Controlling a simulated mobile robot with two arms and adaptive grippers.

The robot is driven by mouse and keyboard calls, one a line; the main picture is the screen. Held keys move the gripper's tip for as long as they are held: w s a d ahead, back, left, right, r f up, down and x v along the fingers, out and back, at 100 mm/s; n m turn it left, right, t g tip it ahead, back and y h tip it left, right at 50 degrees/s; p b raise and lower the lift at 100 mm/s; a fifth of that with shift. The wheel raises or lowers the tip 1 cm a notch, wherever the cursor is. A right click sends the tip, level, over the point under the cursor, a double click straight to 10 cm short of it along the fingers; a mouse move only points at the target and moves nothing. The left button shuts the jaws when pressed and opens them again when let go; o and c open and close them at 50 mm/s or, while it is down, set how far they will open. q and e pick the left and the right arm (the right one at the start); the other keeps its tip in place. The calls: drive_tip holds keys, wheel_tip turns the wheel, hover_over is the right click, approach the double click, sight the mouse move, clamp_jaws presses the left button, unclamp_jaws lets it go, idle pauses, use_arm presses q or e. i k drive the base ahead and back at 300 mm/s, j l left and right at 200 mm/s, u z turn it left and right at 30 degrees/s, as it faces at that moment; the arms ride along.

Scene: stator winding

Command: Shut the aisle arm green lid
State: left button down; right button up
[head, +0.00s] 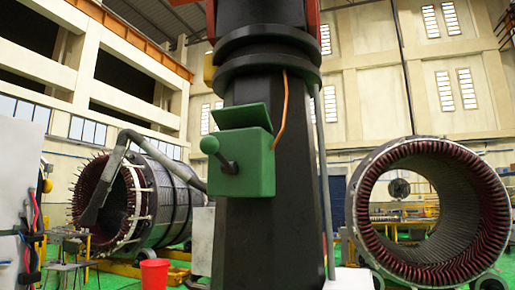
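A green box (251,170) is fixed to the front of a thick black column. Its green lid (241,116) stands raised and tilted at the top of the box, apart from the box's top edge at the front. Neither of my grippers shows in the head view.
The black column (270,245) fills the middle, with an orange cable (283,110) and a grey pipe beside the box. Large stators stand at the left (165,205) and right (435,262). A red bucket (154,274) stands on the green floor at the lower left.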

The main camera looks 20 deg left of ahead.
sight(242, 115)
drive_tip(key=k+u, duration=0.25)
drive_tip(key=k+j+u, duration=0.25)
drive_tip(key=k, duration=0.15)
drive_tip(key=l+u, duration=0.1)
drive_tip(key=u, duration=2.45)
drive_tip(key=k+l+u, duration=0.2)
drive_tip(key=l, duration=0.25)
drive_tip(key=l+u, duration=0.15)
drive_tip(key=l, duration=0.25)
drive_tip(key=k+l+u, duration=0.2)
drive_tip(key=l, duration=0.2)
drive_tip(key=k+l+u, duration=0.35)
drive_tip(key=l, duration=0.35)
drive_tip(key=k, duration=0.1)
